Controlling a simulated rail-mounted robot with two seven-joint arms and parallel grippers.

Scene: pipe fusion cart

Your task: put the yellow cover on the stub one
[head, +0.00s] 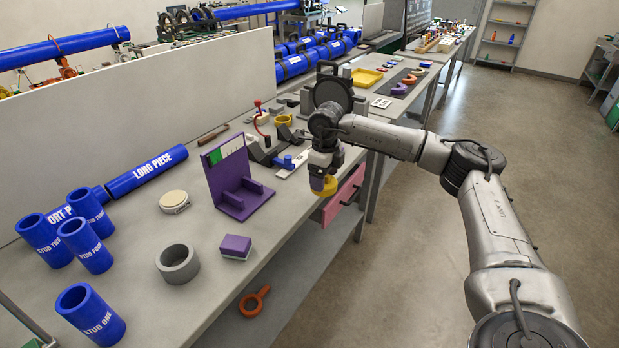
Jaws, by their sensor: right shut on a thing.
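Stub one (90,315) is a blue upright pipe piece with white lettering and an open top, at the front left of the bench. My right gripper (323,175) is shut on the yellow cover (325,188), a short round piece. It holds the cover out near the bench's front edge, above the pink drawer, far to the right of stub one. My left gripper is not in view.
Several other blue stubs (85,246) stand behind stub one. A grey ring (178,263), a purple block (236,246) and a purple stand (238,195) lie between the cover and stub one. A blue long piece (147,171) lies behind. Bare bench (150,320) surrounds stub one's right side.

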